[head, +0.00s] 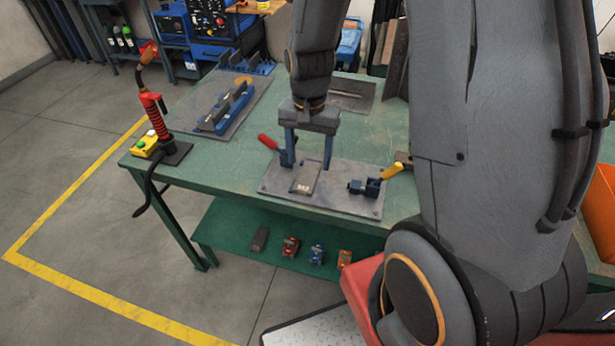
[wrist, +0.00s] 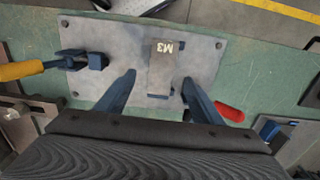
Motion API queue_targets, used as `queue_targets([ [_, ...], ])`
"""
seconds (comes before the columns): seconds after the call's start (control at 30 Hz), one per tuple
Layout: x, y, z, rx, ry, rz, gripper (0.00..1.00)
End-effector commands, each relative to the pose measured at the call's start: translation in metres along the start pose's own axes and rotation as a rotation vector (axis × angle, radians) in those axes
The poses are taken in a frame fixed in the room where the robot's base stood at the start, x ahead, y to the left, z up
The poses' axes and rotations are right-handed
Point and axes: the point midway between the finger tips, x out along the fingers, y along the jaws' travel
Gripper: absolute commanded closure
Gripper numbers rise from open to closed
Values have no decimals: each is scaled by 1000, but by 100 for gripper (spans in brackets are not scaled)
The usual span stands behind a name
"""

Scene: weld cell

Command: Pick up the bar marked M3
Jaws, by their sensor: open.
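The bar marked M3 (wrist: 164,70) is a short grey metal piece lying on a grey fixture plate, its white label readable in the wrist view. In the head view the bar (head: 304,180) lies on the plate (head: 334,203) near the front edge of the green table. My gripper (head: 308,163) is open above the plate, pointing down. In the wrist view its two blue fingers (wrist: 157,82) stand apart, with the bar's near end between their tips. The gap is empty; I cannot tell how far the tips are above the plate.
Toggle clamps with a red handle (head: 268,142) and a yellow handle (head: 392,171) flank the bar on the plate. A blue fixture (head: 226,108) stands at the back left of the table. A welding torch (head: 153,110) stands at the left corner. A shelf (head: 270,246) below holds several small items.

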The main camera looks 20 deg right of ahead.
Motion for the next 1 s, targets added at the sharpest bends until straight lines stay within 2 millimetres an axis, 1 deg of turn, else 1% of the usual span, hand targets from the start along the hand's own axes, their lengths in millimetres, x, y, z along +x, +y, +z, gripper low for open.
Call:
queue_targets([
  [0.13, 10, -1, 1, -2, -2, 1, 39],
  [0.4, 41, -2, 2, -2, -3, 2, 39],
  [0.5, 48, -3, 1, -2, -1, 1, 39],
  [0.6, 51, -3, 1, -2, 0, 0, 39],
  [0.83, 52, -3, 0, -3, 1, -1, 39],
  [0.97, 52, -3, 0, -3, 1, -1, 61],
  [1.0, 52, -3, 1, -3, 0, 0, 68],
])
